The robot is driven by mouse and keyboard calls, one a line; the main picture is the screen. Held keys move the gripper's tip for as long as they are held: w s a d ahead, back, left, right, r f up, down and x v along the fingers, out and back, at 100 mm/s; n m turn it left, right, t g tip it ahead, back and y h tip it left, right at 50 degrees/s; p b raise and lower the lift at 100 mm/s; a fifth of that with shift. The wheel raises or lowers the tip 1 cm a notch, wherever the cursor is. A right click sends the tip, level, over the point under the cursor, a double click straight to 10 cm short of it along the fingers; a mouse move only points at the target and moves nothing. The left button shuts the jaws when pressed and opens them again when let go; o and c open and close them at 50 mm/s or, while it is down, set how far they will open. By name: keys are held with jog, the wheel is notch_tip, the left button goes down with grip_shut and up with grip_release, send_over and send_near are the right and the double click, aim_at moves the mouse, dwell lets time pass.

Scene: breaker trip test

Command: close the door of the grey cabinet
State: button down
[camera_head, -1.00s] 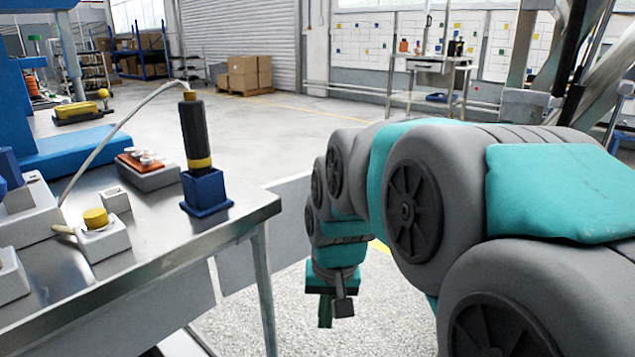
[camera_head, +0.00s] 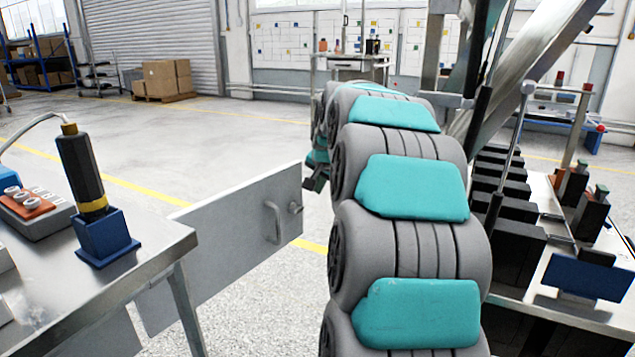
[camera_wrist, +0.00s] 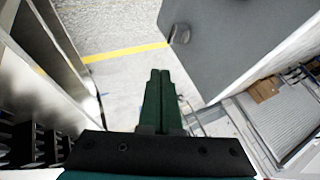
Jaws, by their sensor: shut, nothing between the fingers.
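The grey cabinet door (camera_head: 235,225) stands out from behind the table in the head view, a flat upright panel swung open. It has a bar handle (camera_head: 273,222) and a small knob near its right edge. The cabinet body is not clearly visible. My gripper (camera_head: 315,183) is just right of the door's outer edge, partly hidden by my arm. In the wrist view the gripper (camera_wrist: 160,76) is shut and empty. A grey panel, likely the door (camera_wrist: 235,38), fills the upper right there, with a dark fitting on it. The gripper appears apart from it.
A metal table (camera_head: 150,255) at left holds a black and yellow tool in a blue holder (camera_head: 105,237). A bench with several black blocks (camera_head: 510,210) stands at right, close to my arm. Open floor lies beyond the door, with boxes (camera_head: 165,78) far back.

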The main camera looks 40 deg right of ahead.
aim_at(300, 201)
jog(key=w+f, duration=0.1)
jog(key=w, duration=0.1)
jog(key=w+f+p, duration=0.1)
jog(key=w+f, duration=0.1)
jog(key=w, duration=0.1)
jog(key=w+f, duration=0.2)
jog(key=shift+w+d+f, duration=0.2)
jog(key=shift+w+d, duration=0.1)
jog(key=shift+d, duration=0.1)
jog(key=shift+w, duration=0.1)
